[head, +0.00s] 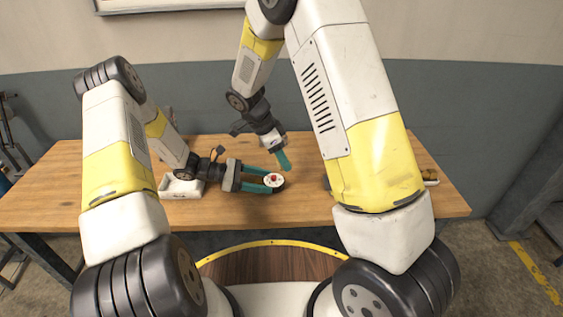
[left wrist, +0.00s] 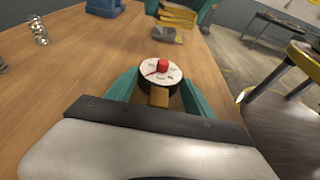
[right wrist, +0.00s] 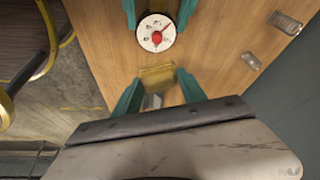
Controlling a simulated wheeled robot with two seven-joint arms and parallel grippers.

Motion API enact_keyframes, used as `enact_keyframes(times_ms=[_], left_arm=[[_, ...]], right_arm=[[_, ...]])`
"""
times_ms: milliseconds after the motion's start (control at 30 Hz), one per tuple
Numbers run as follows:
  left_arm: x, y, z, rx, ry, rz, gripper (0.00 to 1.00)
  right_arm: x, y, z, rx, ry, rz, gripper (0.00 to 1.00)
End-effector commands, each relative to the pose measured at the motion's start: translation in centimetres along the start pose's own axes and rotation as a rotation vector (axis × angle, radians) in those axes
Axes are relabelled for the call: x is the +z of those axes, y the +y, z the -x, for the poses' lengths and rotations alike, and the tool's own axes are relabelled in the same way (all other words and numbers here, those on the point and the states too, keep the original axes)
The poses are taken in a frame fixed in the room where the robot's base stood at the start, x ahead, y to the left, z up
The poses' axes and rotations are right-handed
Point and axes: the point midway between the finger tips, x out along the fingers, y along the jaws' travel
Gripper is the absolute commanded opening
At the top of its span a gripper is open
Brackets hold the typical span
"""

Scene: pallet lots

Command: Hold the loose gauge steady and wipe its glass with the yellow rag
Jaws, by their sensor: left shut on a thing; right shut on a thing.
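The loose gauge (head: 273,181) has a round white dial with a red centre and pointer and a dark rim. My left gripper (head: 264,181) is shut on it above the table; a brass-coloured part (left wrist: 158,97) lies between the fingers in the left wrist view. The dial (right wrist: 156,33) faces my right wrist camera. My right gripper (head: 284,160) is shut on the folded yellow rag (right wrist: 157,75), which also shows in the left wrist view (left wrist: 178,17). The rag appears apart from the gauge. In the head view I cannot make out the rag.
A white tray (head: 181,188) stands on the wooden table (head: 400,205) left of the gauge. A clear ridged object (left wrist: 39,31) stands on the table, and a blue object (left wrist: 105,6) stands farther back. Small items (head: 430,178) lie at the right end. The table's front edge is close.

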Motion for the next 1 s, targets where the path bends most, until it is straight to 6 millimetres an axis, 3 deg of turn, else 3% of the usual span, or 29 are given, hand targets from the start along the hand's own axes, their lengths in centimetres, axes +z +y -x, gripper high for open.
enact_keyframes(times_ms=[433, 467, 567, 867, 1000], left_arm=[[-0.1, 0.0, 0.1, 0.002, 0.002, 0.000, 0.08], [-0.1, 0.0, 0.1, 0.002, 0.002, 0.000, 0.67], [-0.1, 0.0, 0.1, 0.001, 0.002, 0.000, 0.86], [0.0, 0.0, 0.1, 0.001, 0.001, 0.000, 0.86], [0.0, 0.1, 1.1, 0.003, 0.001, -0.001, 0.86]], right_arm=[[0.0, 0.0, 0.0, 0.000, 0.000, 0.000, 0.11], [0.0, 0.0, 0.0, 0.000, 0.000, 0.000, 0.11], [0.0, 0.0, 0.0, 0.000, 0.000, -0.001, 0.11], [0.0, 0.0, 0.0, 0.000, 0.000, 0.000, 0.11], [0.0, 0.0, 0.0, 0.000, 0.000, -0.001, 0.11]])
